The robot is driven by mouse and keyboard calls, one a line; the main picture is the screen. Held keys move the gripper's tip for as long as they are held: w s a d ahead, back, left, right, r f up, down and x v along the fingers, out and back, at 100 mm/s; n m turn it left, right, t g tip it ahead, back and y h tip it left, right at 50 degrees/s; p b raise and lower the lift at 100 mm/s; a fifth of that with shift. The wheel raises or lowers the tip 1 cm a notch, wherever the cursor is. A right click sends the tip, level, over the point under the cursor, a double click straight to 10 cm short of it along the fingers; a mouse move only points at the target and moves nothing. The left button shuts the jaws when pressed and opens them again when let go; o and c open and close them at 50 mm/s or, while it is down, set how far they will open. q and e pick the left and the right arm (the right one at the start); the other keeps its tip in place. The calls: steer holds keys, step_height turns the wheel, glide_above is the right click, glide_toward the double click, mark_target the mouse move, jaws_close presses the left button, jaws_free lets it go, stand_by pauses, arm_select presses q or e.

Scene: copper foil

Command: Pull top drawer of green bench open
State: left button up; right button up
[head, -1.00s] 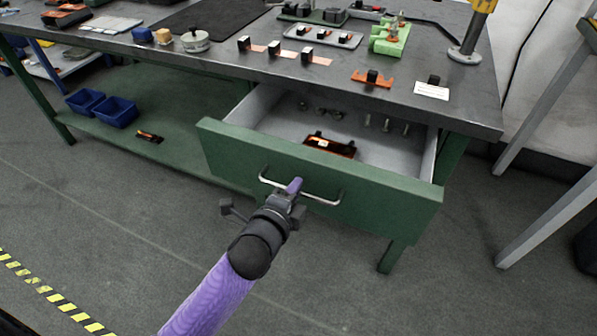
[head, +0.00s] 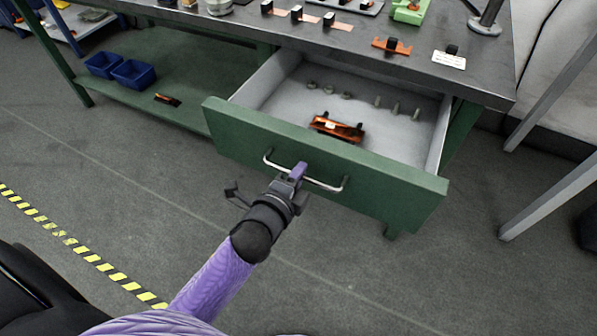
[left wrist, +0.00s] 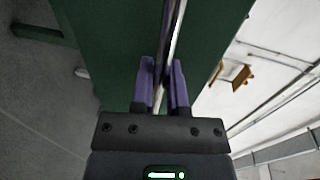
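The green bench's top drawer (head: 385,185) stands well open in the head view. Its grey interior shows an orange-and-black part (head: 337,128) and several small metal pieces. The drawer's curved metal handle (head: 328,187) runs across the green front. My left gripper (head: 298,172) is at the handle's middle. In the left wrist view, the purple fingers of this gripper (left wrist: 163,78) lie on both sides of the handle (left wrist: 177,28), closed around it. The exact contact is partly hidden. My right gripper is in neither view.
The dark bench top (head: 490,82) carries small black blocks, an orange part (head: 391,46) and a white label card (head: 449,60). Two blue bins (head: 133,74) sit on the lower green shelf. Pale legs of another table (head: 550,195) stand at right. The floor before the drawer is clear.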

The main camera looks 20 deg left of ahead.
arm_select(q)
steer(key=o, duration=0.4)
steer(key=p+v, duration=0.3)
steer(key=v, duration=0.7)
steer(key=shift+f, duration=0.1)
